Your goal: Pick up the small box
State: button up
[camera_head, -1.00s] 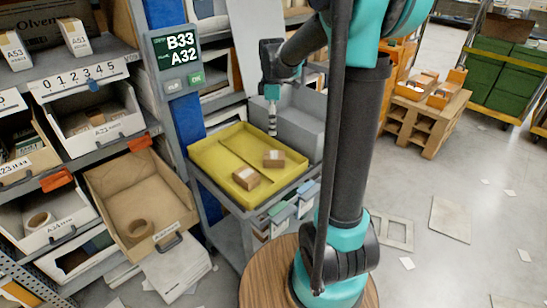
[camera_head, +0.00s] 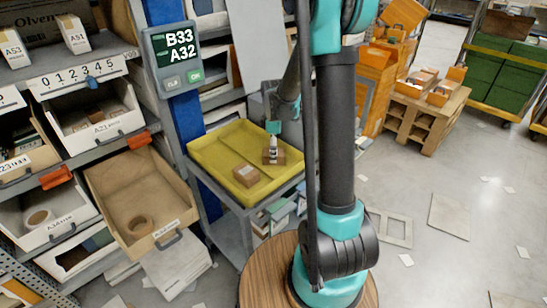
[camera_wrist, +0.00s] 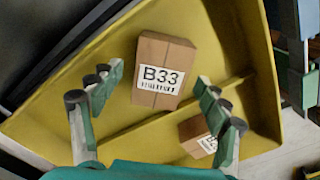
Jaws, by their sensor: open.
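A small brown cardboard box labelled B33 (camera_wrist: 160,52) lies in the yellow tray (camera_wrist: 262,50), ahead of my open fingers in the wrist view. My gripper (camera_wrist: 156,98) is open and empty, with one finger to each side of the line toward this box. A second small brown box (camera_wrist: 193,132) with a white label lies in the tray beyond a low divider, partly hidden by the right finger. In the head view my gripper (camera_head: 273,150) is right above the rear right box (camera_head: 281,157). The other box (camera_head: 246,175) lies nearer the front left of the tray (camera_head: 222,148).
The tray stands on a grey cart (camera_head: 238,213). A wooden pallet (camera_head: 428,115) stands at right. The floor at right is mostly clear, with scattered sheets.

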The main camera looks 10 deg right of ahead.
jog(key=shift+f, duration=0.85)
jog(key=c, duration=1.4)
jog(key=shift+r, duration=0.1)
